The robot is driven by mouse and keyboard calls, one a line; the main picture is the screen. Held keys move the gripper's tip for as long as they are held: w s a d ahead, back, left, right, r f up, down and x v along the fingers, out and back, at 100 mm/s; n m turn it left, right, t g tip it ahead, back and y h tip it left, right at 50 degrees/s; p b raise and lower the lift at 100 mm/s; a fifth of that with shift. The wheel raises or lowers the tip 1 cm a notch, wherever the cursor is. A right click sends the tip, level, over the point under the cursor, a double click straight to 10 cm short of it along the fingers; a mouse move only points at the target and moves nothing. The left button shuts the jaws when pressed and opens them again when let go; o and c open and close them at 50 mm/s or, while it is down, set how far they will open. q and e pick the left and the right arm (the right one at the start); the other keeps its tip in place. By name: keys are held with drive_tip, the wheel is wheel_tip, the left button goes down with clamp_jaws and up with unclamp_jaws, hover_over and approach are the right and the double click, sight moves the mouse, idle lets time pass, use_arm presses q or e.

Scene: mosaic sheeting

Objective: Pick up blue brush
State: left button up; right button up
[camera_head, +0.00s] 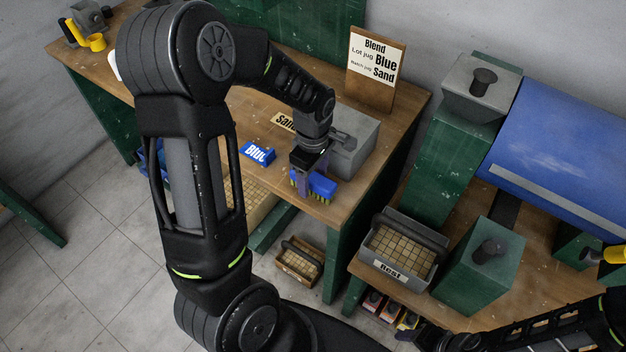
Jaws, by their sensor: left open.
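The blue brush (318,184), with a blue back and yellowish bristles, lies near the front edge of the wooden bench (390,140), beside a grey block. My left gripper (303,178) points down at the brush's left end. Its jaws are open, and part of the brush is hidden behind them. I cannot tell whether the fingers touch the brush. My right arm shows at the bottom right, but its gripper's fingertips cannot be made out.
A grey block (356,150) stands right behind the brush. A blue label (257,153) and a "Sand" label (284,121) lie to the left. A sign board (376,69) stands at the back. A "Rest" crate (386,268) of tiles sits on the lower right bench.

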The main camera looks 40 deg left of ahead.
use_arm(q)
drive_tip(key=shift+c, duration=0.2)
idle(0.4)
clamp_jaws()
idle(0.5)
